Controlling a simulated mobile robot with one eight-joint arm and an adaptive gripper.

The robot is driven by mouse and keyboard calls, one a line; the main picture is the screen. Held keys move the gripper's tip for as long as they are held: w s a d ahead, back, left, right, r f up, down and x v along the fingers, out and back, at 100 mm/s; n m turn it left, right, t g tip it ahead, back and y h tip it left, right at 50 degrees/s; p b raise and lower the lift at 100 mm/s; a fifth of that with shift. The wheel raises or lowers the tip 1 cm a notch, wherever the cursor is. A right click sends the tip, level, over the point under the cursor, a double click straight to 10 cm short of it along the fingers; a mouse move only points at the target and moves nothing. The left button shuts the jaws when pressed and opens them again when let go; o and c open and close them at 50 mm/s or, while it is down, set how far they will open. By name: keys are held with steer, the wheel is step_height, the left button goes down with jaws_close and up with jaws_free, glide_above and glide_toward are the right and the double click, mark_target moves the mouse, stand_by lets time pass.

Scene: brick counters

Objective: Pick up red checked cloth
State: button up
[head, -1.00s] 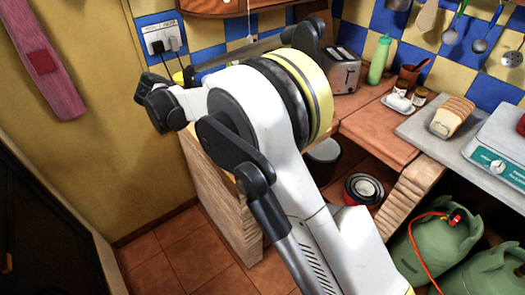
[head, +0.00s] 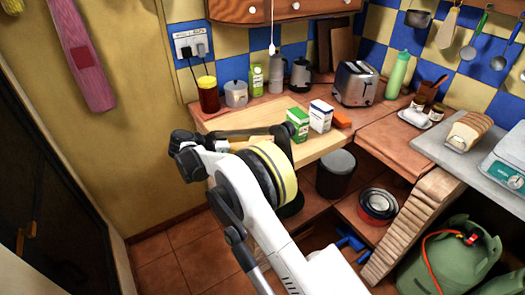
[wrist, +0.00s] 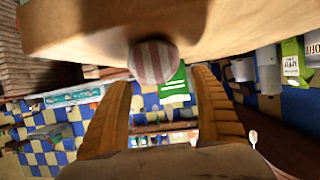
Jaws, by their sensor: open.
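A rounded red-and-white striped piece of fabric (wrist: 153,62), which looks like the red checked cloth, shows in the wrist view at the edge of a pale wooden surface (wrist: 90,25). I cannot make out its full shape. My gripper (wrist: 163,82) is open, with its two yellow fingers apart on either side of the cloth's lower part in the picture. I cannot tell whether they touch it. In the head view I cannot see the cloth, and my arm covers part of the counter's front.
A wooden board (head: 318,147) lies on the counter with a green-and-white carton (head: 298,125) and a white-and-blue carton (head: 320,116). A dark bin (head: 336,172) is below.

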steer(key=b+x, duration=0.2)
steer(key=x, duration=0.2)
steer(key=shift+w+d+f, duration=0.1)
steer(key=shift+d+f, duration=0.05)
steer(key=shift+d, duration=0.05)
steer(key=shift+c, duration=0.2)
steer(key=c, duration=1.2)
